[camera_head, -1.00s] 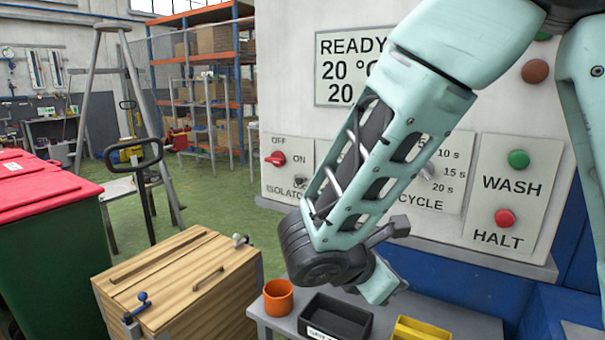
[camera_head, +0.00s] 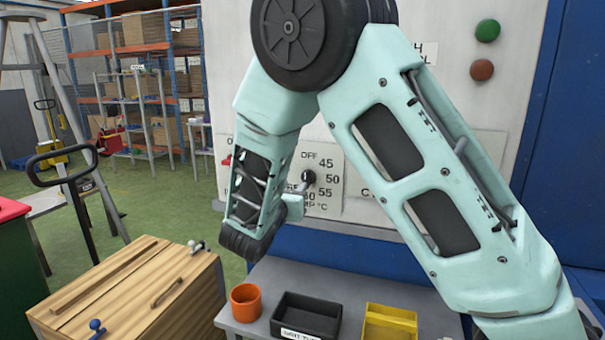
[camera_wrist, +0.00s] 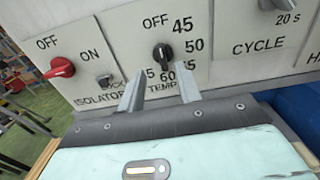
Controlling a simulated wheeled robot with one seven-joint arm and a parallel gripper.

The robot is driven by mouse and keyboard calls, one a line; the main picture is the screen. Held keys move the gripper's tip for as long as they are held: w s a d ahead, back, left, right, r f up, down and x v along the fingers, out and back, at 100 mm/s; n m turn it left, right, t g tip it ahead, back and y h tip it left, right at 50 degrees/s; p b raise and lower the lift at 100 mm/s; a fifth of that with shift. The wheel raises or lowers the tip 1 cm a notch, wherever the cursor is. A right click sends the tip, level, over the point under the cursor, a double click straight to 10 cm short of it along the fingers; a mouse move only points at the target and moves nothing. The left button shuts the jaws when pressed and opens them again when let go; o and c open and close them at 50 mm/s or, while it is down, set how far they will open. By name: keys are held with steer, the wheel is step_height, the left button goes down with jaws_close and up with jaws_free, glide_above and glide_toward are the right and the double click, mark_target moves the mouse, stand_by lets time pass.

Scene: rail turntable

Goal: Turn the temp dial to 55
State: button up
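The temp dial (camera_wrist: 163,54) is a small black knob on a white panel with OFF at its top and numbers from 45 round its right side and bottom. Its bar looks upright in the wrist view, but I cannot tell which end points. In the head view the dial (camera_head: 309,177) shows between my arm's links. My gripper (camera_wrist: 161,82) is open, its two grey fingers apart and just below the dial, with nothing visible between them. The fingers cover part of the lower numbers. In the head view my arm hides most of the gripper.
Left of the dial is a red isolator switch (camera_wrist: 61,68) and a small lock (camera_wrist: 104,80). The cycle knob (camera_wrist: 272,4) is at upper right. Below the panel, a grey bench (camera_head: 240,325) holds an orange cup (camera_head: 246,304), a black tray (camera_head: 284,322) and a yellow bin (camera_head: 391,312).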

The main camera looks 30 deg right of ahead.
mark_target(305, 174)
steer(key=p+x, duration=0.1)
steer(key=x, duration=0.7)
steer(key=shift+w+d+p, duration=0.25)
steer(key=shift+d+p, duration=0.05)
steer(key=shift+d, duration=0.05)
jaws_close()
